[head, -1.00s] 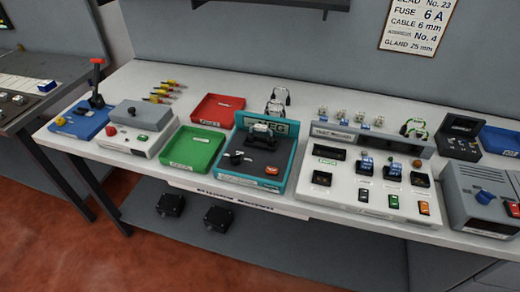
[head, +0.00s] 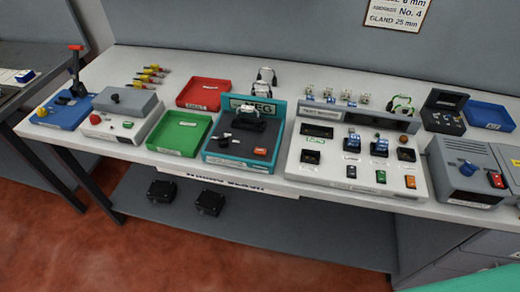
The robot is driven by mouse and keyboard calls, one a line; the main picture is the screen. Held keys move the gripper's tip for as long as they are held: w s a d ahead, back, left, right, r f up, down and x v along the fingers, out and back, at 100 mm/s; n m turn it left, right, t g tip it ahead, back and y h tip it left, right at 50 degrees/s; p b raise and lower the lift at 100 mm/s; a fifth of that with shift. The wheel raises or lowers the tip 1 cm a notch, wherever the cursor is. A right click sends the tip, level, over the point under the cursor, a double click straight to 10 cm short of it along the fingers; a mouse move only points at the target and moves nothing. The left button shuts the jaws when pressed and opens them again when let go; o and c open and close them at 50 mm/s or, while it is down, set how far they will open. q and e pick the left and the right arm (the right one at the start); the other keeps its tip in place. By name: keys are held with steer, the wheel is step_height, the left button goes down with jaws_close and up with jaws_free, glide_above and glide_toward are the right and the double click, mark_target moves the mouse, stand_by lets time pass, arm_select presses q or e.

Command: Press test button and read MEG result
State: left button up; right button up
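The MEG tester is a teal open case (head: 291,128) in the middle of the bench, with its lid raised and a partly covered MEG label. Its dark face has a black knob (head: 224,141) at the left and a small red button (head: 260,151) at the right front. A dark part with a white top (head: 248,113) stands at the back of the face and hides part of the label. No reading can be made out at this size. Neither of my grippers is in view, and nothing touches the tester.
Left of the tester are a green tray (head: 180,148) and a red tray (head: 204,107). Right of it stands a white test panel (head: 330,174) with switches, then a grey box (head: 462,180) with a blue knob. A teal shape (head: 480,282) fills the lower right corner.

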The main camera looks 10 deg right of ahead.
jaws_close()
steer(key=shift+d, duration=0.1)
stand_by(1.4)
